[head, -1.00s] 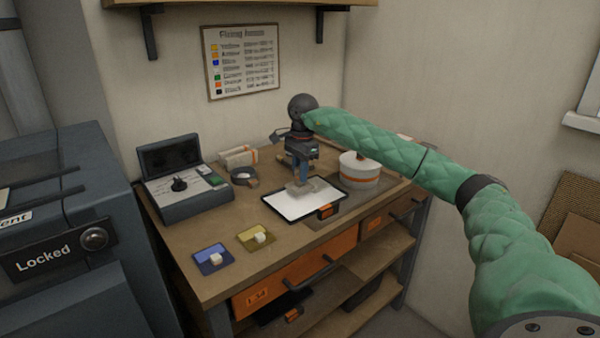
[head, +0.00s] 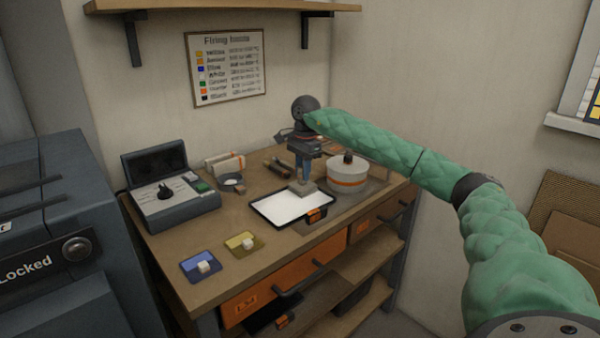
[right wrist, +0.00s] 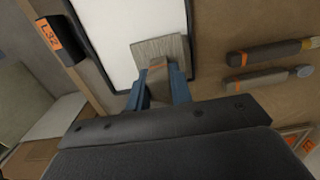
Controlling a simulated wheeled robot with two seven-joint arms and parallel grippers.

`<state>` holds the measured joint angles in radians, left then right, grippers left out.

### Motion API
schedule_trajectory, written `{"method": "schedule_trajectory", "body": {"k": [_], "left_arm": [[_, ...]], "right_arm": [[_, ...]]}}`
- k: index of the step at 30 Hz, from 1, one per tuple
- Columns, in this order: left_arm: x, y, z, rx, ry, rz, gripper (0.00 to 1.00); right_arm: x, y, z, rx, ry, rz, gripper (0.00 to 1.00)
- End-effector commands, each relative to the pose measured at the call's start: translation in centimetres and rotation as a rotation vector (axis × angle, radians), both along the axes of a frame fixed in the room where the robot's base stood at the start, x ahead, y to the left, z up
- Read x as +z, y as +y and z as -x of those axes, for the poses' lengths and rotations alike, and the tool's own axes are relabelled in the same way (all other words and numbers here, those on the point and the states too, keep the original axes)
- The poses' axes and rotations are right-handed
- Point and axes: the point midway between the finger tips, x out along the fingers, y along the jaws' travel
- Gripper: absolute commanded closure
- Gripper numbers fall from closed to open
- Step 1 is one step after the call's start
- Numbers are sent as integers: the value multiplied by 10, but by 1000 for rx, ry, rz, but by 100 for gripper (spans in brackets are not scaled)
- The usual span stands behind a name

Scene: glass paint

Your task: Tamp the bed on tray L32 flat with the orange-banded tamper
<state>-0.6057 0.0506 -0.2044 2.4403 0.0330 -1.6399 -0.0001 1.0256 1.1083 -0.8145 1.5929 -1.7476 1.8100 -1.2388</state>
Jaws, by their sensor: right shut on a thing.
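Tray L32 (head: 262,217) lies on the workbench with a smooth-looking white bed (head: 284,208) and a dark rim. Its orange tag (right wrist: 48,33) shows in the right wrist view. My right gripper (head: 302,181) is shut on the tamper (head: 304,188), a grey block on a short handle with a tan-orange part at the jaws. The tamper's block (right wrist: 160,48) is at the tray's back right, overlapping its edge in the right wrist view. I cannot tell whether it touches the bed. My left gripper is out of view.
A white orange-banded pot (head: 347,174) stands close right of the tray. Two orange-banded rods (right wrist: 268,52) lie behind.

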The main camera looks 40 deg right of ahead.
Motion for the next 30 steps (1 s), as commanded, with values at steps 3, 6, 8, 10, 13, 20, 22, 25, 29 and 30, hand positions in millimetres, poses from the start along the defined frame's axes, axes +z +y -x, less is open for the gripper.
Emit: {"method": "schedule_trajectory", "body": {"k": [3,6,8,10,13,20,22,25,29,30], "left_arm": [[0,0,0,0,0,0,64],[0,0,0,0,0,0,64],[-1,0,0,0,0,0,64],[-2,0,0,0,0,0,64],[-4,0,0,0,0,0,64],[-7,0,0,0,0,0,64],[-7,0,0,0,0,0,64],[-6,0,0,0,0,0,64],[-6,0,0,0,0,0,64],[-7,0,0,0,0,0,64]], "right_arm": [[0,0,0,0,-1,0,100],[0,0,0,0,0,0,100],[-1,0,0,0,0,0,100],[-4,0,0,-1,0,0,100],[-8,0,0,-1,0,0,100],[-16,0,0,-1,-1,0,100],[-16,0,0,-1,-1,0,100],[-16,0,0,-1,-1,0,100],[-16,0,0,-1,-1,0,100],[-16,0,0,-1,-1,0,100]]}}
